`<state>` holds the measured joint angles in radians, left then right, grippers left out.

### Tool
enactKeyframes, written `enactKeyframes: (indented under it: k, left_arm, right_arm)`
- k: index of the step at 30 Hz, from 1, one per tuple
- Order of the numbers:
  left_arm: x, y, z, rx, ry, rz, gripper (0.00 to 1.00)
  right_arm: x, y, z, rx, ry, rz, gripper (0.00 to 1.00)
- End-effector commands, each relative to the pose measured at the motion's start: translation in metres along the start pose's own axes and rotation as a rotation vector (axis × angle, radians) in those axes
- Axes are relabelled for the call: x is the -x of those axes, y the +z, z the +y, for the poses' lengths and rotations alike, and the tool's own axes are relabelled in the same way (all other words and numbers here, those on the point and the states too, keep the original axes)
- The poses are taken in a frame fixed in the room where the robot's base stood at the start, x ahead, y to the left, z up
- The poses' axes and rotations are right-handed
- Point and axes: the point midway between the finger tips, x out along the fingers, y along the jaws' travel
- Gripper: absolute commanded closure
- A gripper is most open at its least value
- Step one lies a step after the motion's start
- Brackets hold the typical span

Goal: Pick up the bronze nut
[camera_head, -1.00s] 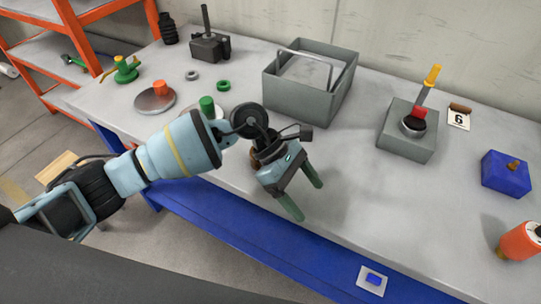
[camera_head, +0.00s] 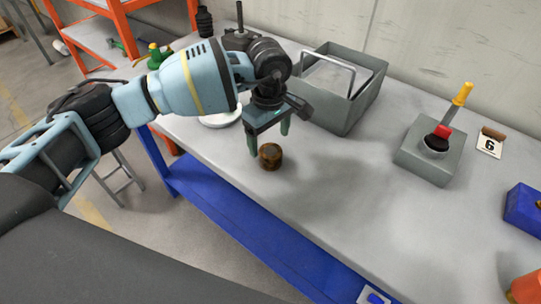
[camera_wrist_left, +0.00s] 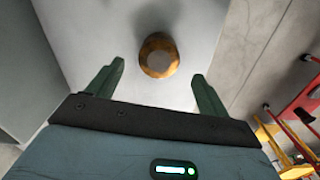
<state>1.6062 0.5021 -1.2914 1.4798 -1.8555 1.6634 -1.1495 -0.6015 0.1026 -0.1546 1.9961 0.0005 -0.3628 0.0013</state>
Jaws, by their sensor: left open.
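The bronze nut (camera_head: 271,158), a short brown, rusty-looking cylinder, stands on the grey workbench near its front edge. It also shows in the left wrist view (camera_wrist_left: 158,54), with a pale round top, just beyond the gap between the fingers. My left gripper (camera_head: 268,141) is open, its two green fingers pointing down above and behind the nut in the head view. The left wrist view shows both fingertips (camera_wrist_left: 158,70) apart with nothing between them, the nut roughly centred ahead. My right gripper is not in view.
A grey bin (camera_head: 345,97) with a handle stands behind and right of the nut. A grey block (camera_head: 424,160) with a red-and-yellow-handled tool is farther right, beside a card marked 6 (camera_head: 490,142). Clear bench lies between nut and block.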

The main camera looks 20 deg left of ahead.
Motion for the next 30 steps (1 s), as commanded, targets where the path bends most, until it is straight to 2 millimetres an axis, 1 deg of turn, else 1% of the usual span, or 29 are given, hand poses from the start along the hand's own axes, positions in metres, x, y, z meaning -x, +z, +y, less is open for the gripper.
enactKeyframes:
  k: [2,7,10,14,18,20,27,30]
  left_arm:
    - [-0.006,0.001,0.000,-0.001,-0.001,-0.001,0.21]
    - [-0.009,0.001,0.000,-0.001,-0.001,-0.001,0.21]
    - [-0.015,0.001,0.000,-0.001,-0.001,-0.001,0.21]
    - [-0.031,0.001,0.001,-0.001,-0.001,-0.002,0.21]
    - [-0.051,0.001,0.001,0.001,-0.001,-0.002,0.21]
    - [-0.057,0.001,0.000,0.001,-0.002,-0.003,0.21]
    - [-0.059,0.001,0.001,0.000,-0.001,-0.002,0.21]
    - [-0.059,0.001,0.001,0.000,-0.001,-0.002,0.34]
  right_arm:
    - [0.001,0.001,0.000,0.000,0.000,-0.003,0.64]
    - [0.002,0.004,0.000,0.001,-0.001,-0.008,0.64]
    - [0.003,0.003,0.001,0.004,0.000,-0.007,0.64]
    - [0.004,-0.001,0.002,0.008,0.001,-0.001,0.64]
    - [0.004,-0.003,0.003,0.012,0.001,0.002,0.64]
    - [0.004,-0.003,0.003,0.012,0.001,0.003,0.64]
    - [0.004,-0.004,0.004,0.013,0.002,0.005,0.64]
    - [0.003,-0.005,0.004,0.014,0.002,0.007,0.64]
